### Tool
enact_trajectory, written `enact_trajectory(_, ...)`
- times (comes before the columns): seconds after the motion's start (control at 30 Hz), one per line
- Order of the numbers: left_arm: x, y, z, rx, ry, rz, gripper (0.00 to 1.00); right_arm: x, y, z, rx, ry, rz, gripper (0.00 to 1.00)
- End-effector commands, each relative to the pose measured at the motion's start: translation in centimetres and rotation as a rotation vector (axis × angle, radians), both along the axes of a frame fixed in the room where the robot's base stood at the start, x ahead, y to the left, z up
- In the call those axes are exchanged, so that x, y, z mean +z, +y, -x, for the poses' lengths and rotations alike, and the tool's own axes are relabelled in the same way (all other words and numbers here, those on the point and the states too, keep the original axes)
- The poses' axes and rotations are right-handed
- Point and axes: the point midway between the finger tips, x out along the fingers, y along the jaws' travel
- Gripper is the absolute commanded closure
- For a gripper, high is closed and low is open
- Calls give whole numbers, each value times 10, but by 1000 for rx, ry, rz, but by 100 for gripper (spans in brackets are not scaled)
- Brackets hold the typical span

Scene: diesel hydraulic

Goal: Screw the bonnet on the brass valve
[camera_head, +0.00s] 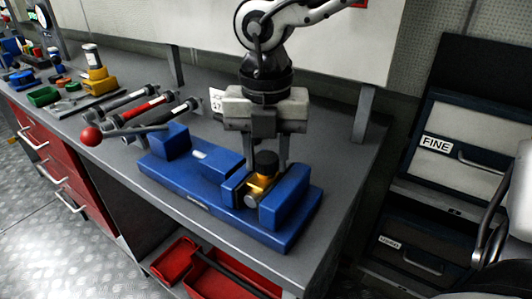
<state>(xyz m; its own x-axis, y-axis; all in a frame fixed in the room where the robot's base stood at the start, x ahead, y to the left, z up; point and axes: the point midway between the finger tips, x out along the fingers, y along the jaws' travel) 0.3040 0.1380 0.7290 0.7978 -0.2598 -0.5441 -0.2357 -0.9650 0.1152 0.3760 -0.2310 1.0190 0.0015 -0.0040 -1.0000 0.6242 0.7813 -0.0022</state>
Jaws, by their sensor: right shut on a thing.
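The brass valve (262,183) sits between the jaws of a blue vise (205,190) on the grey bench. A dark, round-topped piece, seemingly the bonnet (266,160), stands upright on top of the brass. My right gripper (267,165) points straight down over the valve, its fingers shut on the bonnet at either side. Whether the bonnet's thread is engaged is hidden. My left gripper is out of view.
The vise's lever with a red ball (91,136) sticks out left. Several cylinders (150,107) lie behind it. A green tray (43,96) and a yellow fixture (98,80) are further left. Red bins (175,260) sit below the bench. Bench right of the vise is clear.

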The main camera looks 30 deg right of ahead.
Motion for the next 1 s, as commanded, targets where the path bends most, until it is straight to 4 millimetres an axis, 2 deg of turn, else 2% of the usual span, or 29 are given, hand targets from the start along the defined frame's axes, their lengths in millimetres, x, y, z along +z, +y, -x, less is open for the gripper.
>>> enact_trajectory(0.3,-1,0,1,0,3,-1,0,-1,0,0,-565,1,-3,83)
enact_trajectory(0.4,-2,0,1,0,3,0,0,-1,1,0,-691,0,-4,83)
enact_trajectory(0.5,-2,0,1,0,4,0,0,-1,1,0,-750,0,-4,83)
enact_trajectory(0.7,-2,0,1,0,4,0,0,-1,1,0,-756,0,-4,83)
enact_trajectory(0.73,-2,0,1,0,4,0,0,-1,1,0,-756,0,-4,62)
enact_trajectory(0.8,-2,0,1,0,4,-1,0,-1,1,0,-756,0,-4,49)
enact_trajectory(1.0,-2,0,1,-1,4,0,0,-1,1,0,-754,0,-4,49)
